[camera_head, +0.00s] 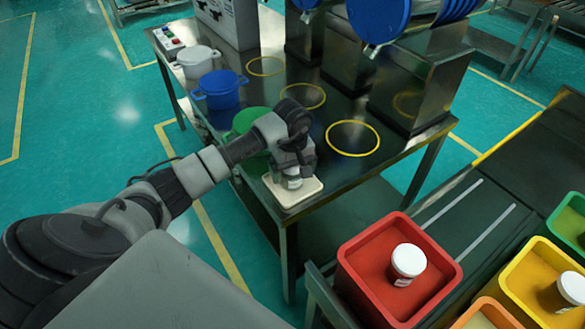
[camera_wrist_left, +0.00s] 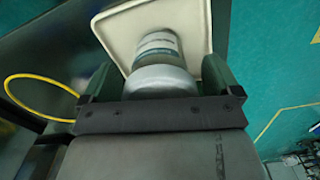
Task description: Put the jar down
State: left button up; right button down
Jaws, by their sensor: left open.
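A jar with a pale lid (camera_wrist_left: 160,80) and a printed label (camera_wrist_left: 158,48) stands on a cream square tray (camera_wrist_left: 112,22) in the left wrist view. In the head view the tray (camera_head: 310,190) lies at the near corner of the metal table, and the jar (camera_head: 293,183) on it is mostly hidden under my gripper. My left gripper (camera_head: 292,176) is open over the jar. In the left wrist view its two fingers (camera_wrist_left: 160,75) are on either side of the lid, with a gap at each side. My right gripper is not in view.
A green pot (camera_head: 250,120), a blue pot (camera_head: 220,90) and a white pot (camera_head: 197,62) line the table's left edge. Sieve machines (camera_head: 420,80) stand behind yellow rings (camera_head: 352,138). At the lower right, a red bin (camera_head: 360,293) and a yellow bin (camera_head: 525,300) hold white-lidded jars.

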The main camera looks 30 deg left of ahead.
pick_arm(q)
jog(key=shift+r, duration=0.25)
notch_tip(320, 180, up, 12)
jog(key=shift+f+b, duration=0.15)
jog(key=shift+b, duration=0.45)
